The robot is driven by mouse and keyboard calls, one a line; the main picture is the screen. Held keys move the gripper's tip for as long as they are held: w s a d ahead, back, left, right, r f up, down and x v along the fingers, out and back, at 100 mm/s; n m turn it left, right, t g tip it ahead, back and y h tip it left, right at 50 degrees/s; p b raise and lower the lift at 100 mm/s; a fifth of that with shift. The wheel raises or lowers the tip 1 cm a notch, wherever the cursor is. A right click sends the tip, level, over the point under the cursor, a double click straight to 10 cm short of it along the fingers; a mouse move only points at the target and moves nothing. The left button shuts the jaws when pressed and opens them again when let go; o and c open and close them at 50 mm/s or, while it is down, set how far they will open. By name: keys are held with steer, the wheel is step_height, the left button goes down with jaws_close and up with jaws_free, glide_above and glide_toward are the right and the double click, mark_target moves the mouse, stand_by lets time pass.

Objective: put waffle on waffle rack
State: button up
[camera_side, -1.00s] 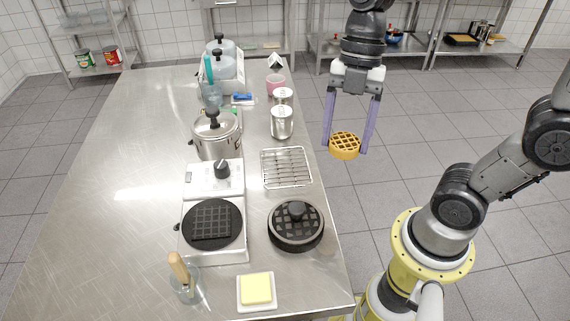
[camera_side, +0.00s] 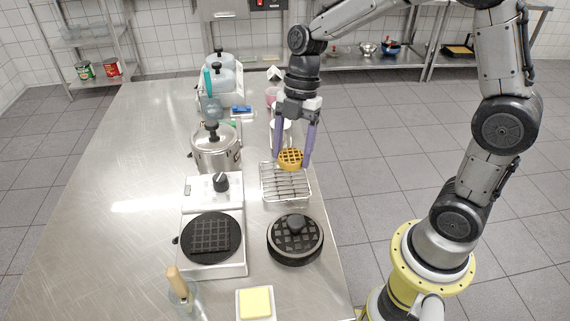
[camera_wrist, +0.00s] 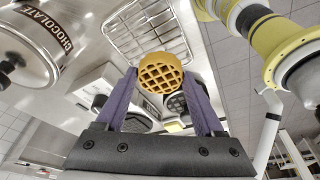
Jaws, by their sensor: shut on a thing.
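The waffle (camera_side: 291,159) is round and golden with a grid pattern. My gripper (camera_side: 291,160) is shut on it, with one purple finger on each side. The waffle also shows between the fingertips in the wrist view (camera_wrist: 161,73). In the side view it is over the far part of the wire waffle rack (camera_side: 285,187). The rack also shows behind the waffle in the wrist view (camera_wrist: 150,30). I cannot tell whether the waffle touches the rack. The waffle hides part of the rack's far end.
A black round waffle-iron lid (camera_side: 295,240) sits just in front of the rack. The waffle iron (camera_side: 211,237) is to the left, with a steel pot (camera_side: 216,150) behind it. Butter on a white dish (camera_side: 256,304) is at the front. Canisters stand behind the rack.

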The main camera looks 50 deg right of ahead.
mark_target(285, 177)
steer(key=shift+w+f, duration=0.5)
steer(key=shift+f, duration=0.1)
steer(key=shift+w+a+f, duration=0.1)
steer(key=shift+w+f, duration=0.1)
steer(key=shift+f, duration=0.8)
steer(key=shift+w+f, duration=0.15)
steer(key=shift+f, duration=0.8)
steer(key=shift+f, duration=0.15)
steer(key=o, duration=1.4)
steer(key=s+v, duration=0.1)
steer(key=v, duration=1)
steer(key=s+r+m+t+h, duration=0.1)
steer(key=s+m+t, duration=0.1)
steer(key=s+m, duration=0.4)
steer(key=s+r+m+t+h, duration=0.1)
steer(key=s+m+t, duration=0.1)
steer(key=s+m, duration=0.4)
steer(key=s+d+r+m+t+h, duration=0.1)
steer(key=s+m+t, duration=0.1)
steer(key=s+m, duration=0.4)
steer(key=shift+s+d+r+m, duration=0.1)
steer(key=shift+s+r+m, duration=0.05)
steer(key=shift+m, duration=0.95)
